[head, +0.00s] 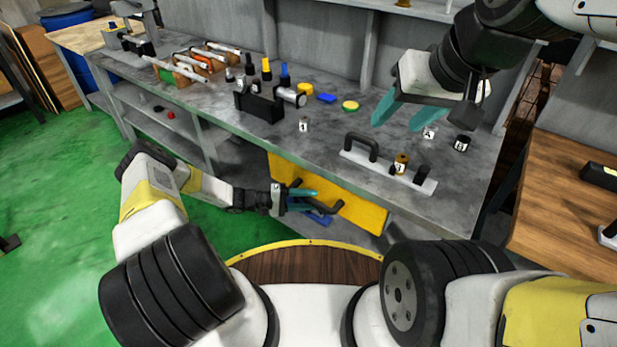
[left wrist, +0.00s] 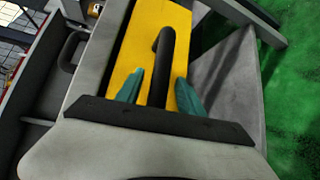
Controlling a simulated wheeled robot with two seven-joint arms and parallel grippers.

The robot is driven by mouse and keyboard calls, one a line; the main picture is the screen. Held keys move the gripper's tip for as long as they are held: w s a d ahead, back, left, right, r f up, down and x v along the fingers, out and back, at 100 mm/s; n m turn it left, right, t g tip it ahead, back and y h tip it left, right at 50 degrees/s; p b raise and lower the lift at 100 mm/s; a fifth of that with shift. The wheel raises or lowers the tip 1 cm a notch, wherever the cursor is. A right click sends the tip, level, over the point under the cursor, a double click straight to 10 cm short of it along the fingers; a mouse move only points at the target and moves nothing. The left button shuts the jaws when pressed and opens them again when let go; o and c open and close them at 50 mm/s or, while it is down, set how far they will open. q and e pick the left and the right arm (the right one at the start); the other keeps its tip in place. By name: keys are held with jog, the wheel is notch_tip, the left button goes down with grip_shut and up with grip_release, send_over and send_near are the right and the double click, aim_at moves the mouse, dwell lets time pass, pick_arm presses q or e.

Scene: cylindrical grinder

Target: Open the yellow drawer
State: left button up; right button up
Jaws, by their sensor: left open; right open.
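The yellow drawer (head: 352,207) is under the grey workbench; its yellow front also fills the middle of the left wrist view (left wrist: 183,20). A black bar handle (head: 328,209) stands out from that front. My left gripper (head: 316,200) is open at the handle. In the left wrist view the handle (left wrist: 163,65) runs between the two teal fingers (left wrist: 160,88), with gaps visible on both sides. Whether a finger touches it, I cannot tell. My right gripper (head: 397,116) is open and empty above the right part of the benchtop.
The grey workbench (head: 330,130) carries several small tools and numbered cylinders. A plate with a black handle (head: 388,172) lies near its front right edge. A wooden table (head: 560,210) stands at right. Green floor (head: 60,200) is open at left.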

pick_arm(q)
grip_shut()
dwell(1.5)
